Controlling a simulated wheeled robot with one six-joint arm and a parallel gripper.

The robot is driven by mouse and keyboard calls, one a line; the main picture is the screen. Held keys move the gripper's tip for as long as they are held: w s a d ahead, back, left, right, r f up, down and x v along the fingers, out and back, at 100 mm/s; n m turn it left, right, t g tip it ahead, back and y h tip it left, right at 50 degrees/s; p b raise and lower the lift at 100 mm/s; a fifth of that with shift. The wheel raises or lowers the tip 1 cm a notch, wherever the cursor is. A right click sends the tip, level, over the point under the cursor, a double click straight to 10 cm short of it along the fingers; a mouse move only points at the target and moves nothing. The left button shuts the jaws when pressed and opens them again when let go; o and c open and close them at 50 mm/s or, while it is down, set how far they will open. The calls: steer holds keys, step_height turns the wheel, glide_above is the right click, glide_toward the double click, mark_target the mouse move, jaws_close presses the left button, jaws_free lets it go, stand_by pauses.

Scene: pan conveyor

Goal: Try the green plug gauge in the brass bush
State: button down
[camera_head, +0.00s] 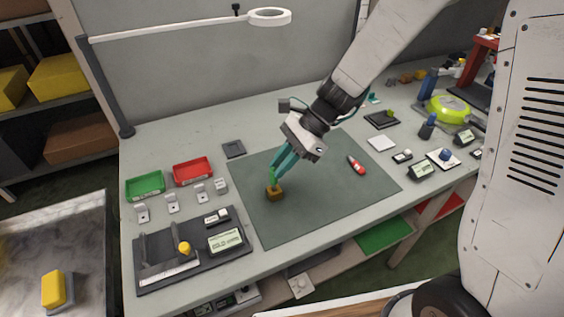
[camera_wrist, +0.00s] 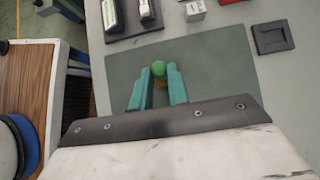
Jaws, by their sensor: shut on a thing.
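The brass bush (camera_head: 275,193) is a small squat block on the dark green mat (camera_head: 330,205). My gripper (camera_head: 277,172) has teal fingers and reaches down to just above the bush, tilted. It is shut on the green plug gauge (camera_head: 271,175), whose lower end meets the top of the bush. I cannot tell whether its tip is in the bore. In the wrist view the round green end of the plug gauge (camera_wrist: 158,68) shows between the fingertips, with a little of the brass bush (camera_wrist: 162,84) beyond it.
A red-handled tool (camera_head: 356,165) lies on the mat to the right. Green (camera_head: 145,185) and red (camera_head: 193,171) trays stand at the left, with small metal blocks before them. A dark gauge stand (camera_head: 190,250) is at the front left. The mat around the bush is clear.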

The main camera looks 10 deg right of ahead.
steer(key=shift+f, duration=1.25)
stand_by(1.0)
steer(key=shift+r, duration=0.15)
stand_by(0.8)
steer(key=shift+r, duration=2.85)
